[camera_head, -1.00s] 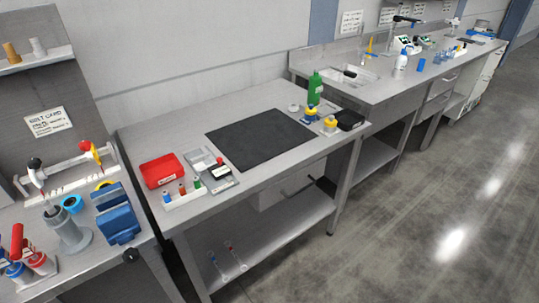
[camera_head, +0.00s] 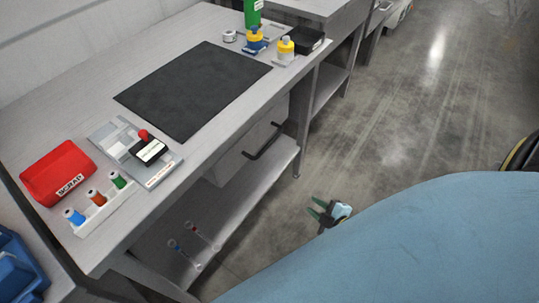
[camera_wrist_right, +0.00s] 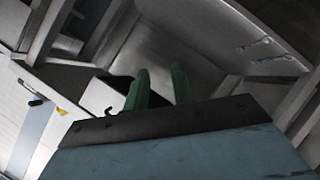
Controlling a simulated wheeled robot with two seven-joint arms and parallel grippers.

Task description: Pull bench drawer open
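The bench drawer (camera_head: 236,157) hangs under the bench top, a grey box with a dark bar handle (camera_head: 264,141) on its front. It looks shut. My right gripper (camera_head: 322,212) is in front of the bench, over the floor, apart from the handle and lower in the picture. Its green fingers are spread with nothing between them; they also show in the right wrist view (camera_wrist_right: 160,88). My left gripper is not in view.
Open floor (camera_head: 400,120) lies right of the bench.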

